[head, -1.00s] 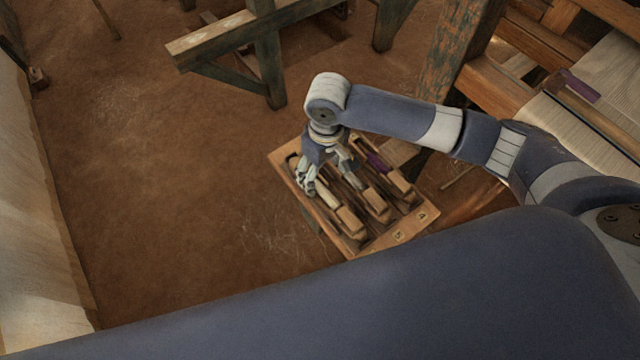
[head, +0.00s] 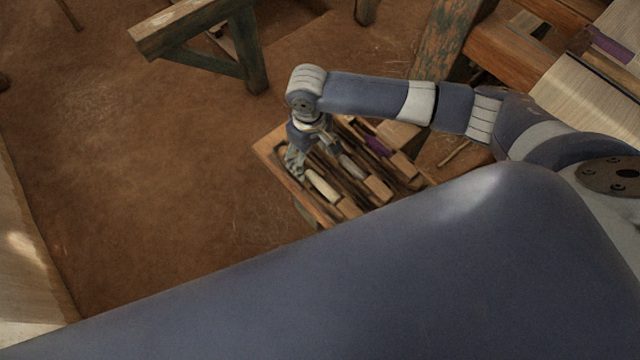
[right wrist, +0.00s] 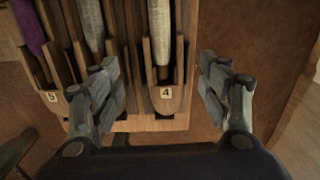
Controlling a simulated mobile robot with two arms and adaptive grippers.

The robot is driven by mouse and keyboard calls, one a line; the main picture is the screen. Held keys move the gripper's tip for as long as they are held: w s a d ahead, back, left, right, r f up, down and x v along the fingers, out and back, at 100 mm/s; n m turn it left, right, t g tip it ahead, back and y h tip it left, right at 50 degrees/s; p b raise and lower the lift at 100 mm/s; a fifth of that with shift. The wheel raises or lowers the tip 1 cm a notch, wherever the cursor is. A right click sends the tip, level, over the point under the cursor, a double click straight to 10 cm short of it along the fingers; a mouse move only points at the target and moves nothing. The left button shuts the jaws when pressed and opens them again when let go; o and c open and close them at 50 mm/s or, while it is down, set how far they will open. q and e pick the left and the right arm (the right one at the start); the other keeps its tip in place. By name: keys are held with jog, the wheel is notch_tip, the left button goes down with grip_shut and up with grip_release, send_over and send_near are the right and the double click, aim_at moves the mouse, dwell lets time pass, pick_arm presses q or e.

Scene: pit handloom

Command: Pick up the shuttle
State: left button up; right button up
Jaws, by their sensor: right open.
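A wooden rack (head: 270,150) holds several wooden shuttles side by side. One carries a cream bobbin (head: 322,186), one a grey bobbin (head: 352,167) and one a purple bobbin (head: 377,146). My right gripper (head: 311,158) is over the rack's far left part, near the cream-bobbin shuttle. In the right wrist view my right gripper (right wrist: 160,88) is open and empty. I see no contact. My left gripper is not in view.
A green-worn timber trestle (head: 195,25) stands behind. The loom frame (head: 505,55) with pale cloth (head: 585,95) is at the right, close to my arm. Bare earth floor (head: 150,190) lies open left of the rack.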

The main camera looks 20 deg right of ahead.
aim_at(311, 174)
jog(key=shift+s+a+f+p, duration=0.15)
jog(key=shift+f+p, duration=0.15)
jog(key=shift+f, duration=1.45)
jog(key=shift+a+f+p, duration=0.1)
jog(key=shift+f+p, duration=0.2)
jog(key=shift+f, duration=1.4)
jog(key=c, duration=1.3)
